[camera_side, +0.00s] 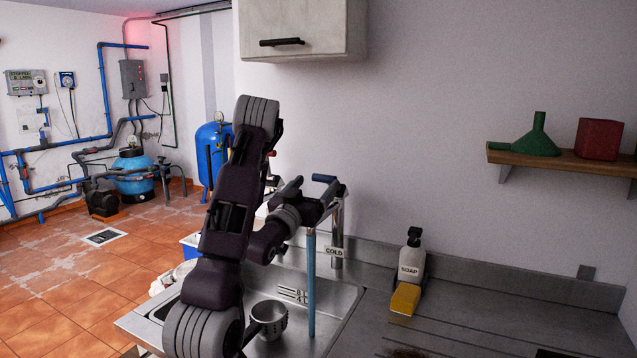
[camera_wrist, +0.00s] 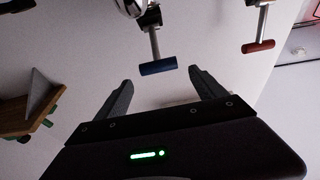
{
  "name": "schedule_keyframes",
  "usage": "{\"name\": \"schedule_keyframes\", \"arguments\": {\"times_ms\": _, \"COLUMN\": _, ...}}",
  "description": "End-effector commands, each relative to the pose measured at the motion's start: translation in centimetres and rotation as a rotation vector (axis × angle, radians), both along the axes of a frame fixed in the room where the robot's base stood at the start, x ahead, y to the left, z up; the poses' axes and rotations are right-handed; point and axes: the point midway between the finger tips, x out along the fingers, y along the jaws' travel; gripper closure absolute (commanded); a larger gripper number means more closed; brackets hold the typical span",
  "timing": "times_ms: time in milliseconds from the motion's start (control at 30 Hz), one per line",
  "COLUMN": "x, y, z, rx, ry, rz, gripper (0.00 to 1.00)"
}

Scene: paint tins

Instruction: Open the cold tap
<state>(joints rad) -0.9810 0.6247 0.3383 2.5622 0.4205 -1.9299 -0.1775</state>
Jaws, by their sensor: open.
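The cold tap stands at the sink's back edge in the side view, with a COLD label (camera_side: 335,252) on its post. Its blue handle (camera_side: 325,178) sits at the top and also shows in the wrist view (camera_wrist: 158,67). My gripper (camera_side: 318,188) is open at the handle. In the wrist view its fingertips (camera_wrist: 161,78) lie either side of and just short of the handle, with nothing held. I cannot tell whether they touch it. A pale blue vertical column (camera_side: 311,285), like running water, drops into the sink. The spout is hidden behind my gripper.
A second tap with a red handle (camera_wrist: 258,46) stands to one side. A metal pot (camera_side: 269,317) is in the sink (camera_side: 345,300). A soap bottle (camera_side: 412,258) and yellow sponge (camera_side: 405,298) stand right. A wall shelf (camera_side: 560,162) holds a green funnel (camera_side: 537,140) and red block (camera_side: 599,139).

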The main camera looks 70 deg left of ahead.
Motion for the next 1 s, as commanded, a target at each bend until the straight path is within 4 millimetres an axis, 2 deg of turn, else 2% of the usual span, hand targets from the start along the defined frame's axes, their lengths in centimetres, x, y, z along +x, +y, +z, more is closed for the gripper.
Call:
{"name": "schedule_keyframes", "arguments": {"times_ms": 100, "x": 0.0, "y": 0.0, "z": 0.0, "rx": 0.000, "ry": 0.000, "rz": 0.000, "gripper": 0.20}}
{"name": "schedule_keyframes", "arguments": {"times_ms": 167, "x": 0.0, "y": 0.0, "z": 0.2, "rx": 0.002, "ry": -0.001, "rz": -0.001, "gripper": 0.32}}
{"name": "schedule_keyframes", "arguments": {"times_ms": 233, "x": 0.1, "y": 0.0, "z": 1.3, "rx": 0.007, "ry": -0.004, "rz": -0.001, "gripper": 0.46}}
{"name": "schedule_keyframes", "arguments": {"times_ms": 367, "x": 0.0, "y": -0.1, "z": 6.4, "rx": 0.017, "ry": -0.010, "rz": -0.002, "gripper": 0.71}}
{"name": "schedule_keyframes", "arguments": {"times_ms": 500, "x": 0.0, "y": -0.2, "z": 12.9, "rx": 0.020, "ry": -0.012, "rz": -0.003, "gripper": 0.99}}
{"name": "schedule_keyframes", "arguments": {"times_ms": 667, "x": 0.0, "y": -0.3, "z": 20.5, "rx": 0.019, "ry": -0.011, "rz": -0.006, "gripper": 1.00}}
{"name": "schedule_keyframes", "arguments": {"times_ms": 700, "x": -0.4, "y": 0.9, "z": 21.0, "rx": 0.000, "ry": 0.014, "rz": 0.042, "gripper": 1.00}}
{"name": "schedule_keyframes", "arguments": {"times_ms": 800, "x": -2.3, "y": 4.7, "z": 20.8, "rx": -0.070, "ry": 0.111, "rz": 0.208, "gripper": 1.00}}
{"name": "schedule_keyframes", "arguments": {"times_ms": 900, "x": -4.2, "y": 7.1, "z": 20.7, "rx": -0.175, "ry": 0.209, "rz": 0.333, "gripper": 1.00}}
{"name": "schedule_keyframes", "arguments": {"times_ms": 1000, "x": -5.5, "y": 7.9, "z": 20.2, "rx": -0.318, "ry": 0.318, "rz": 0.394, "gripper": 1.00}}
